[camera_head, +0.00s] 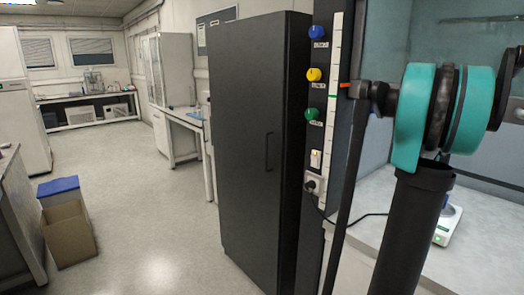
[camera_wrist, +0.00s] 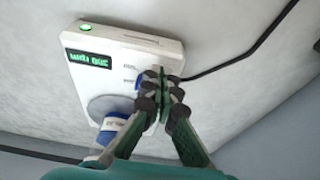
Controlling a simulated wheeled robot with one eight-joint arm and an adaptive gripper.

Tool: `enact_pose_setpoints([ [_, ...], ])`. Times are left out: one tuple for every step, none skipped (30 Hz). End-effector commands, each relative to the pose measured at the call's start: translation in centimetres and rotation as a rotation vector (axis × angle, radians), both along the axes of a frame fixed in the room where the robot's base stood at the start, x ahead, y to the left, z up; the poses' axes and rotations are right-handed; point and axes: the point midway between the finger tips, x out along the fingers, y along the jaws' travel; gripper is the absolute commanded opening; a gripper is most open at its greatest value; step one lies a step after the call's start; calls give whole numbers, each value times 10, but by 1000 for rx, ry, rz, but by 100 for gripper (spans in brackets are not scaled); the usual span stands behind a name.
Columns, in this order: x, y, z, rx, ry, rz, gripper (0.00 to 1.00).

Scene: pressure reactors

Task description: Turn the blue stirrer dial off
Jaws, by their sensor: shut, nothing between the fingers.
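The white stirrer (camera_wrist: 85,42) shows upside down in the wrist view, with a lit green display (camera_wrist: 90,60) and a green light at its corner. A small patch of blue, which looks like the stirrer dial (camera_wrist: 138,80), shows just left of my fingertips and is mostly hidden by them. My gripper (camera_wrist: 161,88) is shut and empty, its tips over the dial side of the stirrer; I cannot tell whether they touch it. In the head view the stirrer (camera_head: 448,226) stands on the bench, partly hidden behind my arm; my gripper is not visible there.
A clear vessel with a blue part (camera_wrist: 114,125) stands by the stirrer's round plate. A black cable (camera_wrist: 235,60) runs across the bench (camera_head: 375,205). A panel left of the bench carries blue (camera_head: 316,32), yellow and green knobs. A tall dark cabinet (camera_head: 250,150) stands further left.

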Motion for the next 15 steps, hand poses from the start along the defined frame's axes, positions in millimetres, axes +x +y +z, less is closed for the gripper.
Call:
enact_pose_setpoints([
  [0, -1, 0, -2, -1, 0, 0],
  [0, -1, 0, -2, -1, 0, 0],
  [-1, -1, 0, -2, -1, 0, 0],
  [-1, -2, 0, -2, -1, 0, 0],
  [-2, -2, 0, -2, -1, -1, 0],
  [-2, -2, 0, -3, -1, -1, 0],
  [-3, -2, 0, -3, -1, -1, 0],
  [-3, -3, 0, -2, -1, -1, 0],
  [-4, -3, 0, -2, -1, -1, 0],
  [-5, -3, 0, -2, -1, -1, 0],
  [-6, -4, 0, -2, -1, -1, 0],
  [-7, -4, 0, -2, -1, -1, 0],
  [-7, -5, 0, -2, -1, -1, 0],
  [-8, -5, 0, -2, -1, -1, 0],
  [-9, -5, 0, -1, -1, -1, 0],
])
